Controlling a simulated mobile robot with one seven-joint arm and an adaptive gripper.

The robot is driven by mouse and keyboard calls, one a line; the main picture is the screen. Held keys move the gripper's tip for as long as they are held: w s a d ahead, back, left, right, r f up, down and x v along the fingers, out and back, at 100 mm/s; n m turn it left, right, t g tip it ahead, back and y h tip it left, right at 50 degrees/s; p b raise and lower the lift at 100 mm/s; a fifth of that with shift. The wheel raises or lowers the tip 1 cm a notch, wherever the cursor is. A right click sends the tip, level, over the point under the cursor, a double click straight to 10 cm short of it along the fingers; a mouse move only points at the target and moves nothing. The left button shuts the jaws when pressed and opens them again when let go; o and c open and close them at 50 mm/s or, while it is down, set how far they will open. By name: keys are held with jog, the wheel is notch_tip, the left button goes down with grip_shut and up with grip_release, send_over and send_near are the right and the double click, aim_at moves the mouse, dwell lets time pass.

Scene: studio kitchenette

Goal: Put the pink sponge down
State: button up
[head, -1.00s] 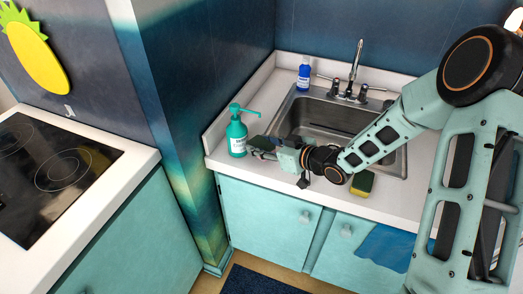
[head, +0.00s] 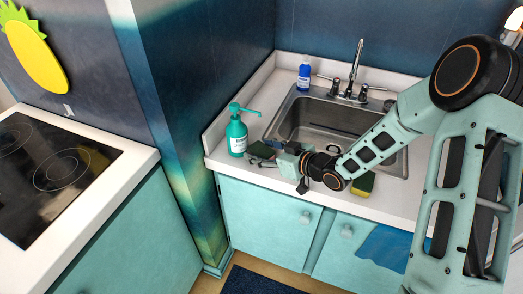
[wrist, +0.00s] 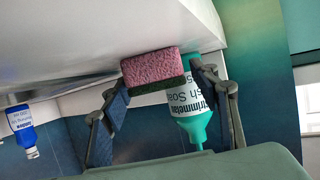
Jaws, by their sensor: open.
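The pink sponge (wrist: 152,66) has a dark green scrub side and sits against the white counter in the wrist view, which looks upside down. Its dark green side faces up in the head view (head: 262,150), next to the teal soap bottle (head: 236,135). My gripper (head: 265,155) is low over the counter's left part, in front of the sink. In the wrist view its fingers (wrist: 160,78) are spread, one on each side of the sponge. Whether a finger still touches it, I cannot tell. The soap bottle (wrist: 192,110) stands behind the sponge.
A yellow-green sponge (head: 364,184) lies on the counter (head: 400,203) in front of the sink (head: 325,117), beside my wrist. A blue bottle (head: 304,75) stands at the sink's back left corner. The cooktop (head: 50,170) is on the left.

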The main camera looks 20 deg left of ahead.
jog(key=shift+r, duration=0.3)
jog(key=p+v, duration=0.1)
jog(key=v, duration=1.1)
